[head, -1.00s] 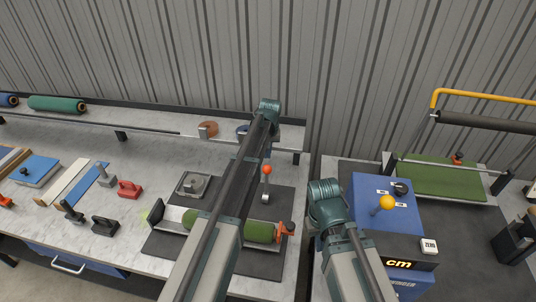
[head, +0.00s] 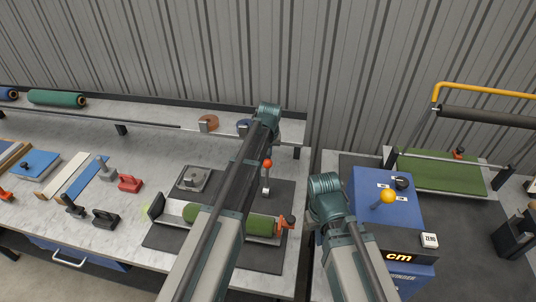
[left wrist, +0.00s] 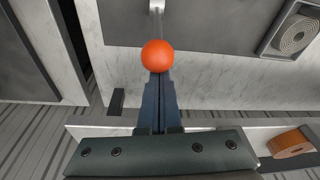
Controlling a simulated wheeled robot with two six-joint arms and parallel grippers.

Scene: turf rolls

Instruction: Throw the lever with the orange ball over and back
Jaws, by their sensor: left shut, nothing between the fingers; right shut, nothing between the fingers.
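The lever's red-orange ball (head: 267,163) stands on a thin metal rod above a dark plate on the left bench, just right of my left arm in the head view. In the left wrist view the ball (left wrist: 158,56) sits in front of the fingertips of my left gripper (left wrist: 157,82) and hides them. The fingers are shut with nothing between them; I cannot tell whether they touch the ball. The rod (left wrist: 157,10) runs from the ball to the top edge. In the head view my left gripper is hidden behind its arm. My right gripper is not visible.
A green turf roll (head: 262,224) lies by the lever, partly behind my left arm. A metal tape dispenser (head: 194,178) is to the left. A blue box (head: 367,188) with a yellow-orange ball knob (head: 388,196) stands by my right arm. Tape rolls (head: 208,122) sit on the back shelf.

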